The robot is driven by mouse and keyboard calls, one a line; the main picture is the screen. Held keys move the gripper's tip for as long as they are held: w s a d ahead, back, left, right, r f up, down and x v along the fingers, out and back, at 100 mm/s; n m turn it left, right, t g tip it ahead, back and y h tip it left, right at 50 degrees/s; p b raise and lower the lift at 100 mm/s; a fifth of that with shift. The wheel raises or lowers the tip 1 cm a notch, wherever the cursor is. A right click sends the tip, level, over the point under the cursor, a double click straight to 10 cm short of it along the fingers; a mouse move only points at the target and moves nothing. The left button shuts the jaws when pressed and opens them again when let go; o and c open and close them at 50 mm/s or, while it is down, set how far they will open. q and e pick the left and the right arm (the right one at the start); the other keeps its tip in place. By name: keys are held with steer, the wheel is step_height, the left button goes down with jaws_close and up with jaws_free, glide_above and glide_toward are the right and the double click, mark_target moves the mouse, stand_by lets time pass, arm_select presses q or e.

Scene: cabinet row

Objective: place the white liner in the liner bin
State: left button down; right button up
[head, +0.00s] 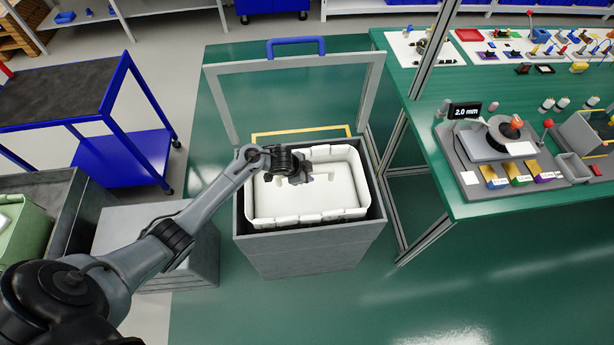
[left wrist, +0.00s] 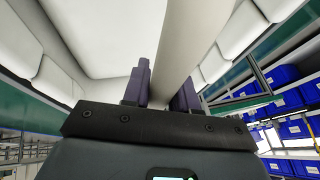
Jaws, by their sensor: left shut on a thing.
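The white liner (head: 262,205) is an open, tray-like shape with a folded rim. In the head view it sits inside the mouth of the grey liner bin (head: 310,250), its rim close to the bin's top edge. My left gripper (head: 300,178) is over the liner's middle. In the left wrist view the left gripper (left wrist: 165,88) is shut on a pale upright strip of the liner (left wrist: 190,40) between its two dark fingers. The liner's white walls also fill much of that view. How deep the liner rests in the bin is hidden. My right gripper is not in view.
The bin's grey-framed lid (head: 375,100) with a blue handle (head: 295,46) stands open behind it. A green-topped workbench (head: 480,205) is at the right. A blue cart (head: 120,120) and a grey box (head: 190,240) are at the left. Green floor in front is clear.

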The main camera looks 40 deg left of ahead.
arm_select(q)
steer(key=shift+f, duration=0.3)
steer(key=c, duration=0.9)
jaws_free()
steer(key=shift+f, duration=0.15)
steer(key=shift+r, duration=0.4)
steer(key=p+v, duration=0.5)
steer(key=v, duration=0.5)
steer(key=s+d+r+n, duration=0.2)
steer(key=s+d, duration=0.2)
steer(key=s, duration=0.4)
steer(key=s+d+r+n+g, duration=0.1)
steer(key=s+d+r+n, duration=0.1)
steer(key=s+d, duration=0.3)
steer(key=s+d+r+n+g+y, duration=0.1)
steer(key=s+d, duration=0.4)
steer(key=s, duration=0.6)
steer(key=shift+s+d+r+n, duration=0.15)
steer(key=shift+r+n, duration=0.2)
steer(key=shift+n, duration=0.25)
steer(key=shift+s+a+r+n, duration=0.15)
steer(key=shift+r+n, duration=0.2)
steer(key=shift+n, duration=0.25)
